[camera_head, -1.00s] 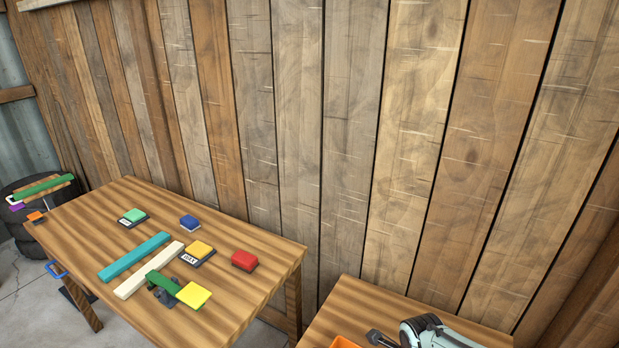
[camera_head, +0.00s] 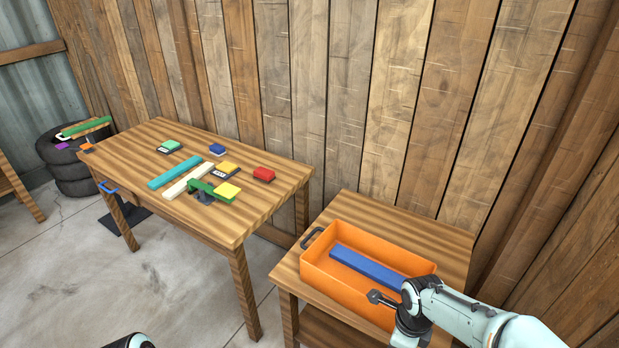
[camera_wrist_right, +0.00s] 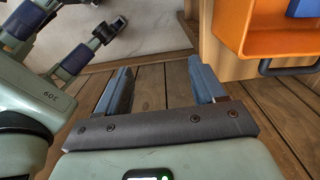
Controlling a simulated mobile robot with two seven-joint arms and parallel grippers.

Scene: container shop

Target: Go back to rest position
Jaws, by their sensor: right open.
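Wooden planks show behind the fingers. Only a small piece of what may be my left arm shows at the bottom edge of the head view.
The orange crate (camera_head: 318,272) holds a long blue bar (camera_head: 365,268) on the near table (camera_head: 440,232). It also shows in the right wrist view (camera_wrist_right: 265,42). Another table (camera_head: 272,201) bears several coloured blocks and bars. Black tyres (camera_head: 72,172) stand at the left. Concrete floor is open at lower left.

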